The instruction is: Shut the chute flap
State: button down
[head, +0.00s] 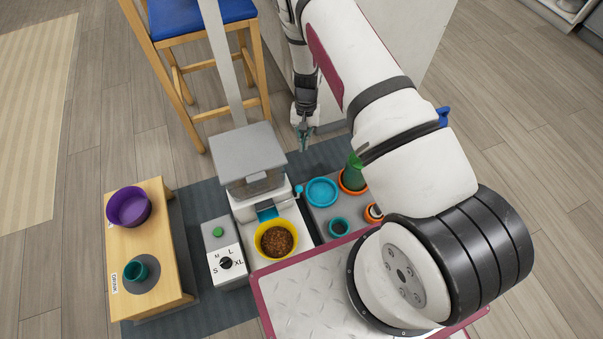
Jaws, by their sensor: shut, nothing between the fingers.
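A dispenser with a grey square hopper top (246,158) stands on the dark mat. A small teal-blue piece (267,213) shows low on its white front, at the chute just above the yellow bowl. I cannot tell from this view whether it is the flap or how far it stands open. A small lever with a blue knob (298,188) sticks out on the dispenser's right side. My gripper (304,147) is shut and empty, pointing down, up and to the right of the hopper top in the picture. It appears apart from the dispenser.
A yellow bowl (260,252) of brown kibble sits under the chute. A size dial box (226,263) with a green button stands left. A wooden bench (152,240) holds purple and teal bowls. Right, a grey tray (318,215) bears blue and orange dishes and a green item. A stool (200,20) stands behind.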

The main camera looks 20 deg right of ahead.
jog(key=shift+f, duration=0.1)
jog(key=s+a+f+b, duration=0.3)
jog(key=s+f+b, duration=0.1)
jog(key=f, duration=0.5)
jog(key=shift+s+f, duration=0.3)
jog(key=shift+s, duration=0.45)
